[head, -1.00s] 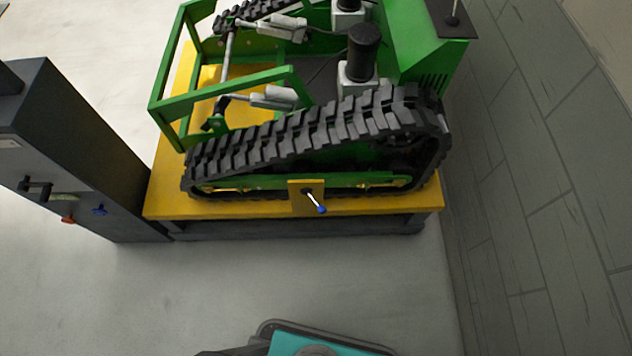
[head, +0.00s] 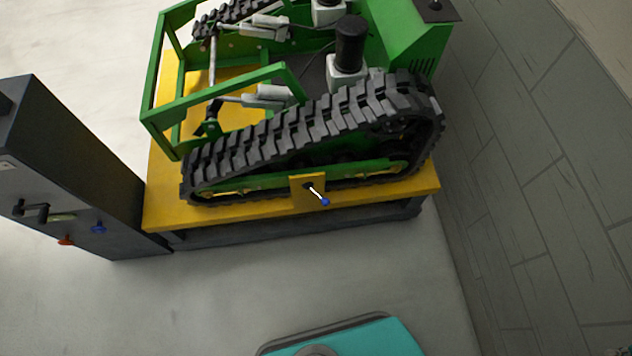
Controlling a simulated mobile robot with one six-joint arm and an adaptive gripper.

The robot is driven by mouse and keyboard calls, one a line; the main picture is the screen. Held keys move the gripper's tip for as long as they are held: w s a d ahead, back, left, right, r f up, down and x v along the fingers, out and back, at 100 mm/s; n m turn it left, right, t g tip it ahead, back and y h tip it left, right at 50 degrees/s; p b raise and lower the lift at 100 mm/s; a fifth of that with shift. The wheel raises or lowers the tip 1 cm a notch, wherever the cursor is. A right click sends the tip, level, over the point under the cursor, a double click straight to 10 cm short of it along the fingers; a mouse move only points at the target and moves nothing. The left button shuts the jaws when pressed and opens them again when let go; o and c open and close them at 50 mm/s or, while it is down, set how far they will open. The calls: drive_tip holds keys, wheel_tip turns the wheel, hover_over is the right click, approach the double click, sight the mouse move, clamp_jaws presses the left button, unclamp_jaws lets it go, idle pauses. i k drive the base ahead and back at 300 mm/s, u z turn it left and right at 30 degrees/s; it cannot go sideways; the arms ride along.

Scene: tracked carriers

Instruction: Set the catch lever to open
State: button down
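The catch lever (head: 318,195) sits on a yellow plate (head: 300,193) at the front edge of the yellow platform. It is a short pale rod with a blue tip, slanting down to the right from a dark pivot. Behind it stands a green tracked carrier (head: 225,112) with black tracks, resting on the platform (head: 163,214). My gripper is not in view. No mark that tells open from closed is readable on the plate.
A dark grey cabinet (head: 62,140) with a dark handle, a red knob (head: 66,240) and a blue knob (head: 98,229) stands at the left. A grey block wall (head: 540,180) runs along the right.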

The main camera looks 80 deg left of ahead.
sight(325, 200)
drive_tip(key=u, duration=2.8)
drive_tip(key=k, duration=0.55)
drive_tip(key=z, duration=0.1)
drive_tip(key=i, duration=0.3)
